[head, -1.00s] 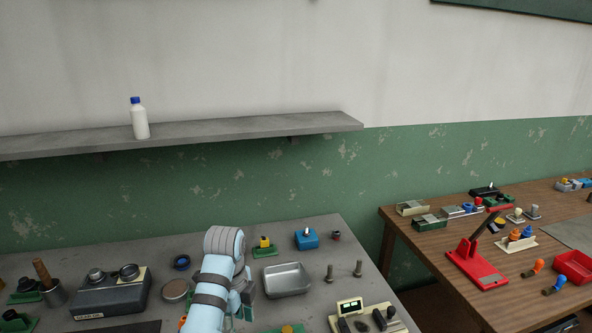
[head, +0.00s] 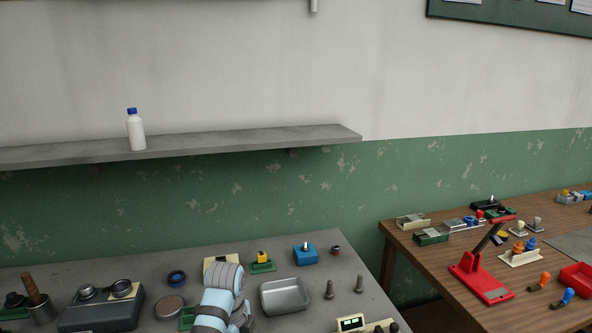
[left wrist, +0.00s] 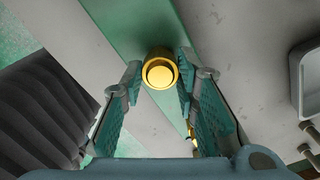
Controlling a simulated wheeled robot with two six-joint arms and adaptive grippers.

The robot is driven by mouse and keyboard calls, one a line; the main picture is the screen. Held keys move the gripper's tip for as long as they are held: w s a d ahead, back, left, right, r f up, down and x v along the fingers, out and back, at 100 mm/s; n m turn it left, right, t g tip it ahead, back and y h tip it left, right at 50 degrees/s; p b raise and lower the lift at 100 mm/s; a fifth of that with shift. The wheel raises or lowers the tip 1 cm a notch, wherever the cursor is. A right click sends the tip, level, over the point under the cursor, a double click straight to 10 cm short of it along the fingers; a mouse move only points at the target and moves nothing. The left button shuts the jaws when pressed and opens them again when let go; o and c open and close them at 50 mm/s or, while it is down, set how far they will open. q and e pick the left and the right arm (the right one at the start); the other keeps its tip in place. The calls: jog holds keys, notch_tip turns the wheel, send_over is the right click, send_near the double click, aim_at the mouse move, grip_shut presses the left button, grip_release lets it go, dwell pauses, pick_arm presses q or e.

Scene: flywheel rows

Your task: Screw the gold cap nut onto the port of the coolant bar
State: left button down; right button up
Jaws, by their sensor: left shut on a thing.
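The gold cap nut (left wrist: 161,70) is between the fingertips of my left gripper (left wrist: 158,78) in the left wrist view. The gripper is shut on it, and the nut's round end faces the camera. A green strip (left wrist: 138,38) runs beneath the nut; I cannot tell whether it is the coolant bar. I cannot tell whether the nut touches anything below. In the head view my left arm comes up from the bottom edge, and its fingers are hidden. The port cannot be made out. My right gripper is not in view.
A blue block (head: 305,254) and a green base with a yellow top (head: 263,262) stand behind. A grey gauge box (head: 103,312) is left.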

pick_arm(q)
jog(key=shift+s+m+p, duration=0.1)
jog(key=shift+m+p, duration=0.4)
jog(key=shift+p, duration=0.15)
jog(key=shift+f+m+p, duration=0.1)
jog(key=shift+m+p, duration=1.35)
jog(key=shift+m, duration=0.05)
jog(key=shift+f+m, duration=0.1)
jog(key=shift+m, duration=0.4)
jog(key=shift+s+m+p, duration=0.1)
jog(key=shift+m+p, duration=0.3)
jog(key=shift+p, duration=0.25)
jog(key=m+p, duration=0.1)
jog(key=m, duration=0.1)
jog(key=shift+m+p, duration=0.35)
jog(key=shift+m, duration=0.75)
